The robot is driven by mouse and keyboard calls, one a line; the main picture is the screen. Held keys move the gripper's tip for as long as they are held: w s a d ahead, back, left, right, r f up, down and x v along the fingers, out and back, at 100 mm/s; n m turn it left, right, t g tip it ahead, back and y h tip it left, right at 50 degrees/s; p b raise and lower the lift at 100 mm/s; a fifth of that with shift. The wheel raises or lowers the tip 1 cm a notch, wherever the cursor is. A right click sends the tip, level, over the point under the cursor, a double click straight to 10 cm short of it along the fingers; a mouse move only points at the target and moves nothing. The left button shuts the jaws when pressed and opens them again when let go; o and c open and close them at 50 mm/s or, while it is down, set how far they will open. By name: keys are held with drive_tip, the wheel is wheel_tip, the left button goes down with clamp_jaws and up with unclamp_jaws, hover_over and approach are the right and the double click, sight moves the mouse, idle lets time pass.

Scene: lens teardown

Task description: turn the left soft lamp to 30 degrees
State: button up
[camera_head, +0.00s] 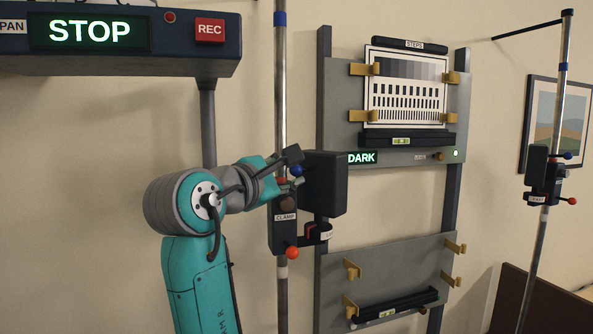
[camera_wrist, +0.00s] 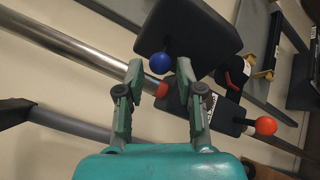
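The left soft lamp (camera_head: 325,183) is a black box on a clamp (camera_head: 284,222) fixed to a metal pole. In the wrist view the lamp's dark head (camera_wrist: 195,35) fills the top middle. A blue ball knob (camera_wrist: 160,63) on a short stem shows between the tips of my gripper (camera_wrist: 160,70). The fingers are open, with a gap on each side of the knob; whether they touch it, I see no sign. In the head view my gripper (camera_head: 288,178) is at the lamp's left side and partly covers the knobs there. The lamp's angle is not readable.
A red ball knob (camera_head: 291,252) sticks out below the clamp; it also shows in the wrist view (camera_wrist: 265,125). Another red knob (camera_wrist: 162,89) lies between my fingers. The pole (camera_head: 281,90) and chart rack (camera_head: 323,80) stand close. A second lamp (camera_head: 537,168) is far right.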

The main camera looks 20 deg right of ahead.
sight(293, 171)
drive_tip(key=shift+x, duration=1.85)
clamp_jaws()
